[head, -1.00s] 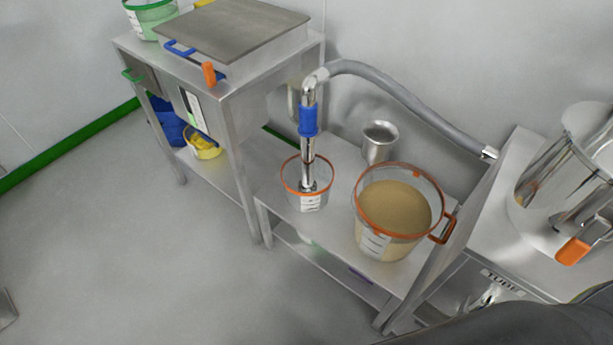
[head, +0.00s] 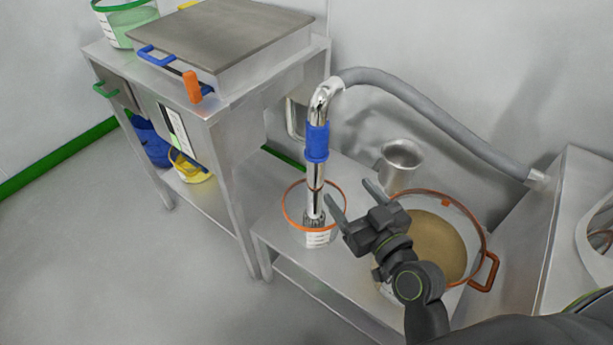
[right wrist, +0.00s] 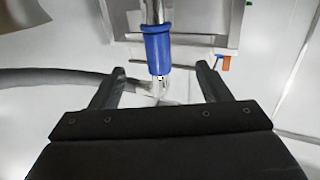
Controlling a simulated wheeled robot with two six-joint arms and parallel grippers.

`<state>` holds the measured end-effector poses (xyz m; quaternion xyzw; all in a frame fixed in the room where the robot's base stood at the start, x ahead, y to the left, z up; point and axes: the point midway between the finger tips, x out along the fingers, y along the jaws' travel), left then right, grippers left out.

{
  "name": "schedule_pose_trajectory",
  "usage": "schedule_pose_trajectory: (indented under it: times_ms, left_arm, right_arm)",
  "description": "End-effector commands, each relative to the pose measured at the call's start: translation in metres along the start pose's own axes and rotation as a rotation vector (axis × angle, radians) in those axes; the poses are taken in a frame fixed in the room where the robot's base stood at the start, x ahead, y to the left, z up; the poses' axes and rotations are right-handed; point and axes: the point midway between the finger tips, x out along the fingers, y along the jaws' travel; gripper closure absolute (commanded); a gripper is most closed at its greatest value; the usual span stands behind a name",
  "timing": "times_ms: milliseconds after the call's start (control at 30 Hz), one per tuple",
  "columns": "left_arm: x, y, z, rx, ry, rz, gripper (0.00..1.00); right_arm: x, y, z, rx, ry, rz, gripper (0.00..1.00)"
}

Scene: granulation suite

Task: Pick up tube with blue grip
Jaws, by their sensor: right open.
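The metal tube with the blue grip (head: 317,142) stands upright in the head view, its lower end inside a small clear tub with an orange rim (head: 287,212). A grey hose runs from its bent top to the right. My right gripper (head: 352,195) is open and empty, to the right of the tube and lower than the blue grip, fingers pointing toward the back. In the right wrist view the blue grip (right wrist: 158,50) shows beyond and between the two open fingers (right wrist: 160,85); I see no contact. My left gripper is not in view.
A large orange-rimmed bucket of tan powder (head: 435,240) sits beneath and behind my right arm. A metal cup (head: 400,165) stands behind my gripper. The grey hose (head: 430,115) arches above. A steel cabinet (head: 215,130) stands left of the low table. Floor at left is clear.

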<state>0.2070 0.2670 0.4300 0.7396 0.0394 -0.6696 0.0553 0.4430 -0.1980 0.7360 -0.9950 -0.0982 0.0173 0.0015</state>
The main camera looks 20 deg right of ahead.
Motion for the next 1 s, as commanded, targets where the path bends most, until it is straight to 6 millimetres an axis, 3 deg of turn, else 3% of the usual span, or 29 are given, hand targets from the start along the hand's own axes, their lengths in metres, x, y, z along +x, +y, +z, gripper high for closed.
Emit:
schedule_pose_trajectory:
  times_ms: [167, 700, 1000]
  left_arm:
    - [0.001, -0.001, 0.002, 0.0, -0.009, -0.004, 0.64]
    - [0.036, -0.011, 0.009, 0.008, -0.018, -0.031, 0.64]
    - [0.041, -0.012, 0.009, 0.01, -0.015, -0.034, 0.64]
  right_arm:
    - [0.01, 0.001, -0.009, -0.004, 0.03, 0.006, 0.3]
    - [0.108, 0.002, -0.011, -0.006, 0.026, 0.005, 0.3]
    - [0.129, 0.003, -0.009, -0.005, 0.024, 0.005, 0.3]
